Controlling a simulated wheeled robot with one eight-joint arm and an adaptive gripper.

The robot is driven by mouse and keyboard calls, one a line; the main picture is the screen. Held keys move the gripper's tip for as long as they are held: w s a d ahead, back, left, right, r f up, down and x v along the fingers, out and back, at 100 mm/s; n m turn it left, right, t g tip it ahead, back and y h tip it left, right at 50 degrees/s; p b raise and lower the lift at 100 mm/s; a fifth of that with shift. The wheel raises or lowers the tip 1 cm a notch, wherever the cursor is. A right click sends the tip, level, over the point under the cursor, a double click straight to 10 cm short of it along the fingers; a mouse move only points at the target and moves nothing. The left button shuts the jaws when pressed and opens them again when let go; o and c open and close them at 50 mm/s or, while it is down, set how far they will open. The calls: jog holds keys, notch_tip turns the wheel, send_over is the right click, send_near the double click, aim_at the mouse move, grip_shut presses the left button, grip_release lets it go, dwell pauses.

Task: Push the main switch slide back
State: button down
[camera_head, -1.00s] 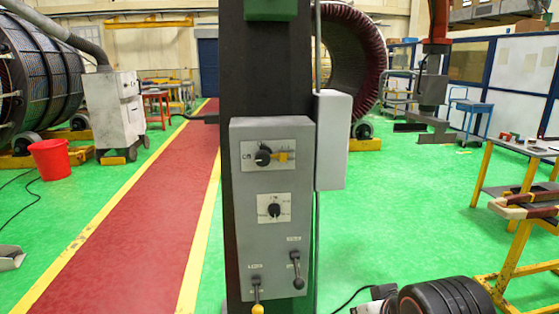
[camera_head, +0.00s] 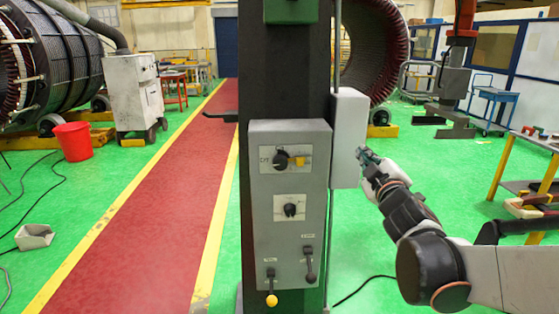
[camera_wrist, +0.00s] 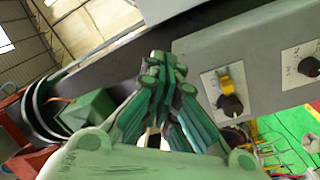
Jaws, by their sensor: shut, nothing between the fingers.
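A grey control box (camera_head: 265,225) is mounted on a dark column. Its upper plate has a black rotary knob (camera_head: 281,160) with an orange-yellow slide (camera_head: 297,163) at its right, which I take to be the main switch slide. In the wrist view the yellow slide (camera_wrist: 224,80) sits by the knob (camera_wrist: 230,104), right of my fingers. My gripper (camera_head: 361,153) is shut and empty, at the right edge of the grey side box. In the wrist view its green fingertips (camera_wrist: 166,62) meet, apart from the slide. Whether they touch the side box cannot be told.
The grey side box (camera_head: 348,137) juts out between my gripper and the control plate. Below are a second knob (camera_head: 290,210), a black lever (camera_head: 310,264) and a yellow-tipped lever (camera_head: 271,285). A workbench (camera_head: 525,150) stands at the right. Floor in front of the column is clear.

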aim_at(295, 168)
jog(key=w+a+n+y+p, duration=0.3)
jog(key=w+a+n+y, duration=0.15)
jog(key=n+y, duration=0.3)
jog(key=a+f+n+g+y+p, duration=0.2)
jog(key=a+f+n+g+y, duration=0.2)
jog(key=f+n, duration=0.4)
jog(key=shift+a+f+g+y+p, duration=0.25)
jog(key=shift+a+g+y+p, duration=0.2)
jog(key=shift+a, duration=0.4)
jog(key=shift+a+n, duration=0.1)
jog(key=shift+n, duration=0.15)
jog(key=b+x, duration=0.1)
jog(key=x, duration=0.8)
jog(key=shift+w+a, duration=0.2)
jog(key=shift+w, duration=0.1)
jog(key=shift+d+b, duration=0.35)
jog(key=shift+d, duration=0.7)
